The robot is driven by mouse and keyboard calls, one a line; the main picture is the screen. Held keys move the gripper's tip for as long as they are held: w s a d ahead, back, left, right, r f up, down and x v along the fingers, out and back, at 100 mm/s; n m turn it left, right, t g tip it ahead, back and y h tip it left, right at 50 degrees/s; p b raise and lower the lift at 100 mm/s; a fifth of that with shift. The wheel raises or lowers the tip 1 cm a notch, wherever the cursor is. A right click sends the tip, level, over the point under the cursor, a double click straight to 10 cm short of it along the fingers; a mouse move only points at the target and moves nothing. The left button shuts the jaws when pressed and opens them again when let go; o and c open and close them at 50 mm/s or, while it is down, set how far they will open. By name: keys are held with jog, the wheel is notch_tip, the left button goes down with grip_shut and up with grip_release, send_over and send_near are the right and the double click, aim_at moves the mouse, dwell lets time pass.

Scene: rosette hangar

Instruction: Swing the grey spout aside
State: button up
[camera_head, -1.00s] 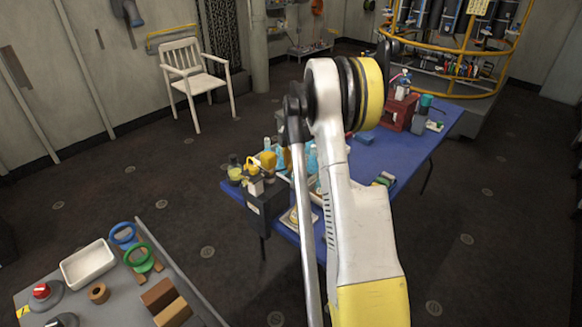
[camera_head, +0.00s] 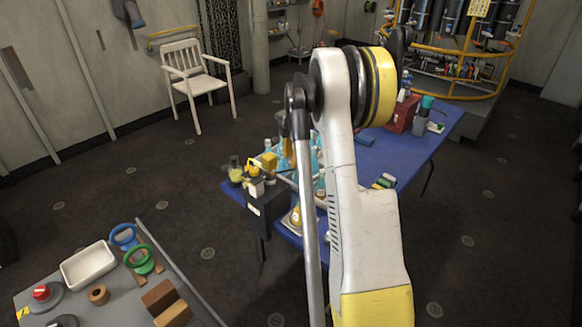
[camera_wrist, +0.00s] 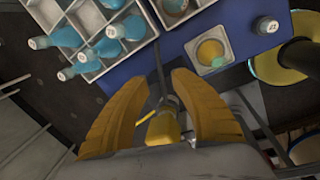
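In the wrist view, my gripper (camera_wrist: 159,82) is open, its two yellow fingers spread wide. A yellow fitting (camera_wrist: 163,128) with a grey collar lies between them, nearer the palm; I cannot tell whether a finger touches it. A narrow dark grey bar (camera_wrist: 159,65), perhaps the grey spout, runs from the collar toward the blue table's edge. In the head view, a dark box with yellow parts on top (camera_head: 266,207) stands at the near left end of the blue table. My arm hides my gripper there, and I cannot make out the spout.
A red box (camera_head: 402,115) is farther back. A grey bench (camera_head: 120,300) stands lower left. Dark floor lies between them.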

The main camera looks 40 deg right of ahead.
notch_tip(320, 180, up, 7)
jog(key=s, duration=0.1)
jog(key=shift+a+r, duration=0.15)
jog(key=shift+a, duration=0.05)
jog(key=shift+s, duration=0.1)
